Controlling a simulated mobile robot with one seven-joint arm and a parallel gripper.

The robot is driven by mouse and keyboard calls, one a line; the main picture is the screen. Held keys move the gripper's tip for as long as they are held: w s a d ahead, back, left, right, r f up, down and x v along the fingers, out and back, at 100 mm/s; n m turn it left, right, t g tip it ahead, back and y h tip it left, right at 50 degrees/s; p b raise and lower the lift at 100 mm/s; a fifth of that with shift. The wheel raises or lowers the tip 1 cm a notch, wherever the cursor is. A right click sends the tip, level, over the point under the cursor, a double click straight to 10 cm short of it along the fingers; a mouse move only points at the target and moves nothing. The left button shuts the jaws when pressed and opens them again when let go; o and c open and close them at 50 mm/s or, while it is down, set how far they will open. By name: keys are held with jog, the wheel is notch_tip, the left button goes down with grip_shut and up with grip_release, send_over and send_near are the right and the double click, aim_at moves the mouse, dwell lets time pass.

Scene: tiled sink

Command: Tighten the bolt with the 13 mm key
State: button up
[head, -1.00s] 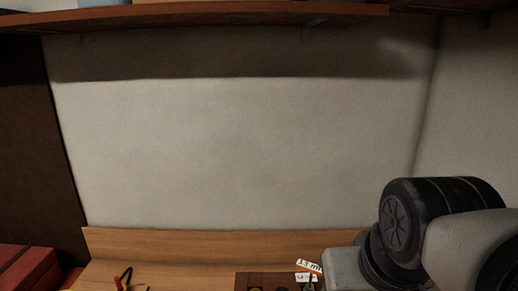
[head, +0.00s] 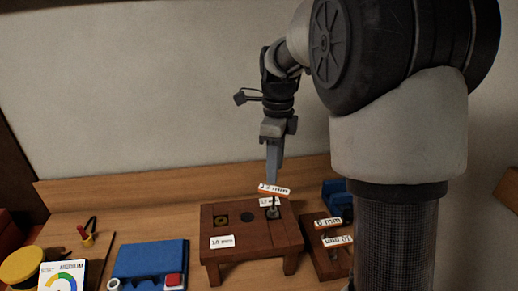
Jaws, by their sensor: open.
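A small brown wooden stand (head: 235,254) on short legs stands on the bench in the head view. I cannot tell which of these is the bolt. An orange-and-white label (head: 274,190), which seems to read 13 mm, is at the stand's back right; the 13 mm key itself is not clearly visible. My gripper (head: 273,180) points down just above this label. It is open, seen edge-on, with nothing visibly held.
A lower brown block (head: 325,262) with a 6 mm label (head: 328,223) is right of the stand, with a blue object (head: 338,200) behind it. A blue box (head: 150,262), a dial card (head: 63,278) and red-handled pliers (head: 86,235) are left. My arm covers the right side.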

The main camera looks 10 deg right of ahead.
aim_at(274, 189)
jog(key=shift+f+b, duration=3.2)
jog(key=shift+f, duration=1.4)
jog(key=c, duration=1)
